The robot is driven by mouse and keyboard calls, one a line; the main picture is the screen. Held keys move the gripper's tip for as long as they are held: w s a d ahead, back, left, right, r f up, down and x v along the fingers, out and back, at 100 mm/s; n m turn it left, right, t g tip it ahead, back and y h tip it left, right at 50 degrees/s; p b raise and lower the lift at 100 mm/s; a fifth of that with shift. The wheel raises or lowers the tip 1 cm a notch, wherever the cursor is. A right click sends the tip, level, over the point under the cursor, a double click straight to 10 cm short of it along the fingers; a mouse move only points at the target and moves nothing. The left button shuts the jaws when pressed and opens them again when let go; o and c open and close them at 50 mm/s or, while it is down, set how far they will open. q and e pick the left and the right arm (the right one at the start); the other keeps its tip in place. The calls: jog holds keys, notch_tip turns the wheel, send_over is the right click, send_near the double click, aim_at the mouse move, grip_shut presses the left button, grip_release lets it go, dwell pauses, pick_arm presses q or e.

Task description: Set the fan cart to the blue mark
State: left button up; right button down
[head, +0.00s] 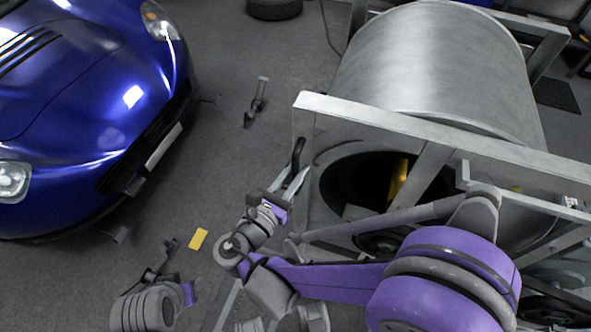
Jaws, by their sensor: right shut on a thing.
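The fan cart (430,125) fills the upper right of the head view. It has a light grey metal frame, a big brushed-metal drum and a dark round opening with something yellow inside. A black handle (298,152) stands at the frame's left corner. My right gripper (295,180) reaches up to this handle and is shut on it; the fingertips are small in the picture. My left gripper (163,260) is low at the left, over the floor and apart from the cart. Its finger gap is not clear. No blue floor mark shows.
A blue car (80,90) stands at the left. A yellow floor patch (198,239) lies between the car and the cart. A small dark stand (256,100) is on the floor above it, and a tyre (274,8) lies at the top. Grey floor between car and cart is mostly clear.

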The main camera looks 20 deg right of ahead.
jog(key=shift+w, duration=0.1)
dwell(0.7)
jog(key=shift+w+a+r, duration=0.1)
jog(key=shift+w+a, duration=0.35)
jog(key=shift+a, duration=0.3)
jog(key=c, duration=0.8)
grip_release()
jog(key=shift+w+a, duration=0.15)
jog(key=shift+o, duration=0.2)
jog(key=shift+s+d, duration=0.2)
jog(key=shift+d, duration=0.05)
jog(key=shift+f, duration=0.2)
